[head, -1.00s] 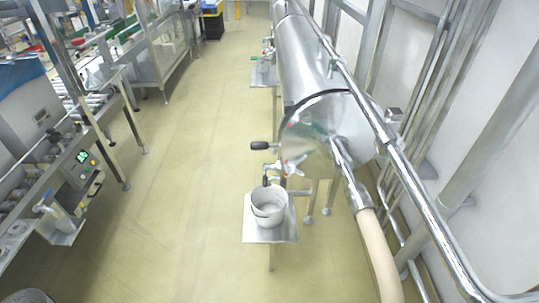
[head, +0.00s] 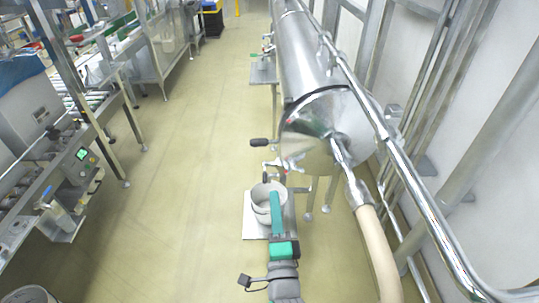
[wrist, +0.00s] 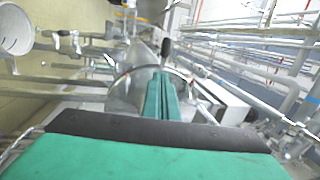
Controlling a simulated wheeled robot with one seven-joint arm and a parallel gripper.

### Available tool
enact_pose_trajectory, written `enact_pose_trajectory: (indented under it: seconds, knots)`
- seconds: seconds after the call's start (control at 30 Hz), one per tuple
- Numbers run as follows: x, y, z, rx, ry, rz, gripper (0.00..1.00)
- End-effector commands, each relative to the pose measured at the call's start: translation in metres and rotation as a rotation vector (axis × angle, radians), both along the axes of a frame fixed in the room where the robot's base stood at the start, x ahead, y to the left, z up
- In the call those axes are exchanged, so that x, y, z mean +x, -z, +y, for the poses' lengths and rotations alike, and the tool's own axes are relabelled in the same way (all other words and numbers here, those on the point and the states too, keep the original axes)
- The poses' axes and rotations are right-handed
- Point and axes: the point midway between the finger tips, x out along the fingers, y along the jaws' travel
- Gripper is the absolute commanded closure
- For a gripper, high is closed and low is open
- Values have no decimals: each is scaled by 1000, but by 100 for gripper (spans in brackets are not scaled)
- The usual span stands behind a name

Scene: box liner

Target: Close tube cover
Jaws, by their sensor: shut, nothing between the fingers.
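The steel tube (head: 312,60) runs away from me along the right side, with its round shiny end cover (head: 310,135) facing me. I cannot tell whether the cover sits flush. A lever with a black knob (head: 262,142) sticks out to the left of the cover. In the wrist view the cover (wrist: 125,95) lies beyond the fingers, and a black knob (wrist: 165,48) shows just past their tips. My gripper (head: 277,196) has green fingers, shut and empty, in front of and below the cover in the head view. The fingers also show in the wrist view (wrist: 161,82).
A beige hose (head: 378,250) and a steel rail (head: 420,190) run along the right. A roller conveyor (head: 60,180) stands at left. The floor between is clear.

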Motion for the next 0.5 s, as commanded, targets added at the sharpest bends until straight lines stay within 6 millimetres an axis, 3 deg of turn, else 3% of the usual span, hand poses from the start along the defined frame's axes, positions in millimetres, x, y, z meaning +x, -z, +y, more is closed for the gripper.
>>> enact_pose_trajectory:
  seconds: [0.27,0.5]
  knots:
    - [16,-13,1,45,-16,-11,100]
    - [47,-20,4,43,-16,-13,100]
